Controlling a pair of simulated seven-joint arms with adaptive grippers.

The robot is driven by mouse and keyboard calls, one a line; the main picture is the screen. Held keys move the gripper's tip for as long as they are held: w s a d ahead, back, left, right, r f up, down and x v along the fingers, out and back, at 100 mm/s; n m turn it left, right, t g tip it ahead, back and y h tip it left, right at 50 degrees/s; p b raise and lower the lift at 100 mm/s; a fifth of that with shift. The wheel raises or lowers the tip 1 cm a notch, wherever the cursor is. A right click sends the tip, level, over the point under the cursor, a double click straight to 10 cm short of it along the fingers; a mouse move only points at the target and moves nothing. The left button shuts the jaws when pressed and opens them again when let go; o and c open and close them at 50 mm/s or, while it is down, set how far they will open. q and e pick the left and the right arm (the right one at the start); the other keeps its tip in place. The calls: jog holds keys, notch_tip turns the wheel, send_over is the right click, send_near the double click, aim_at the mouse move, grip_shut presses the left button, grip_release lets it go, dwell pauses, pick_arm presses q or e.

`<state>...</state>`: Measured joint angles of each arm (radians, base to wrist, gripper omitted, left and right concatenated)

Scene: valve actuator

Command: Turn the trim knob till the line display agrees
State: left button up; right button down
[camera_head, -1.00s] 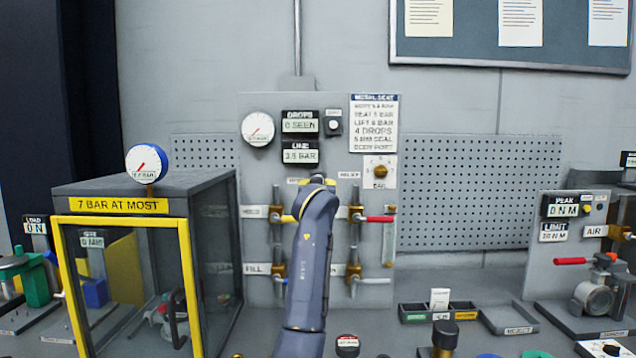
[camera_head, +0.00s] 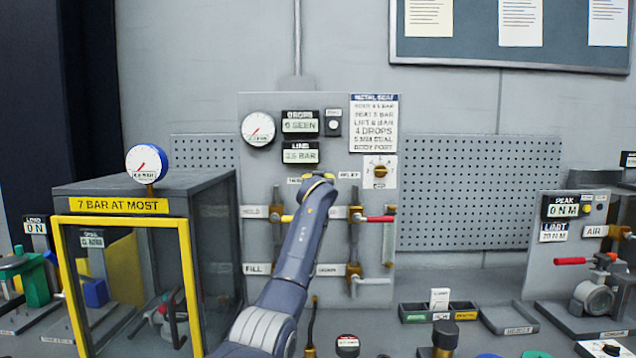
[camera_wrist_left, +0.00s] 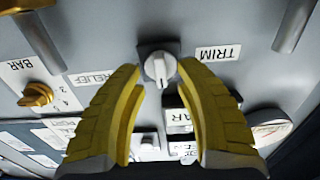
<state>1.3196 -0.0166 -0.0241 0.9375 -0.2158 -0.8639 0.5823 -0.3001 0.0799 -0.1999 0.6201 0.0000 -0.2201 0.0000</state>
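The trim knob (camera_wrist_left: 159,67) is a white pointer knob on a dark square plate, next to the TRIM label (camera_wrist_left: 218,53) in the left wrist view. My left gripper (camera_wrist_left: 161,74) has its yellow fingers spread, one on each side of the knob in the picture. I cannot tell whether they touch it. In the head view my left gripper (camera_head: 318,181) is up at the panel and hides the knob. The line display (camera_head: 300,153) is above it and seems to read 3.5 BAR, but the digits are blurred. My right gripper is not seen.
The brass relief knob (camera_head: 380,171) sits to the right on the panel. A red-handled valve (camera_head: 376,219) and a white-handled valve (camera_head: 371,281) stick out below it. A dark guard box with a yellow frame (camera_head: 187,285) stands to the left.

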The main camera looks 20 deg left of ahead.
pick_arm(q)
jog(key=shift+w+a, duration=0.2)
jog(key=shift+w, duration=0.15)
dwell(0.3)
grip_shut()
